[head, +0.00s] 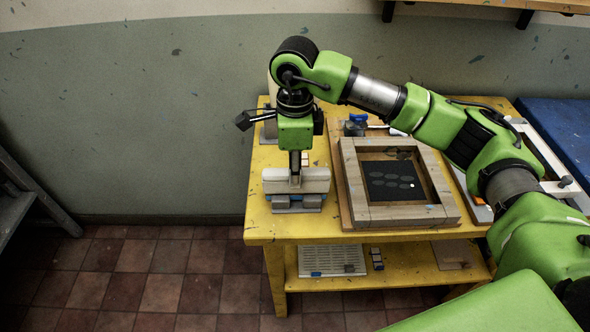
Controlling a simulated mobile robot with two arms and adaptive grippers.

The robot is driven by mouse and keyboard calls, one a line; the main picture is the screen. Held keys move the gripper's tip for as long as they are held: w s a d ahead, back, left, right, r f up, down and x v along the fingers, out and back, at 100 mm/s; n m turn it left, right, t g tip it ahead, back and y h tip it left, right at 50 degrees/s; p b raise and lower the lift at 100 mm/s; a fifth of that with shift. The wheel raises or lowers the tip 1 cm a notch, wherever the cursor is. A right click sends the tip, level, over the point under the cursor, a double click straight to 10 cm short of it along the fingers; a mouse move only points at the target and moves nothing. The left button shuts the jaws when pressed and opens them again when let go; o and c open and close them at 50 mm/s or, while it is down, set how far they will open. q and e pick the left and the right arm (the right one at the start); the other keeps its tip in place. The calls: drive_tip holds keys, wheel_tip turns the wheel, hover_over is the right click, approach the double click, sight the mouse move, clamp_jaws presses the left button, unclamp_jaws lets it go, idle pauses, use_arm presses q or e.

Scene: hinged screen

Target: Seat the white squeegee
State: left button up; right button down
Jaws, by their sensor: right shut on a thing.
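The white squeegee (316,182) is a wide pale bar, held level at the left front of the yellow table (262,226). My right gripper (295,174) points down from above and is shut on the middle of the squeegee. Directly below the squeegee is a low grey and blue piece (298,206) on the table. The squeegee hides its upper part, and I cannot tell whether the two touch. My left gripper is not in view.
A wooden screen frame (352,192) with a dark printed panel (388,182) lies right of the squeegee. A blue-topped item (356,124) stands behind it. A white vented tray (332,260) is on the lower shelf. The table's left edge is close to the squeegee.

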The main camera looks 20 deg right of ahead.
drive_tip(key=shift+f, duration=0.3)
drive_tip(key=shift+r, duration=0.1)
drive_tip(key=c, duration=1.8)
unclamp_jaws()
wheel_tip(320, 180, up, 12)
drive_tip(key=shift+r, duration=0.1)
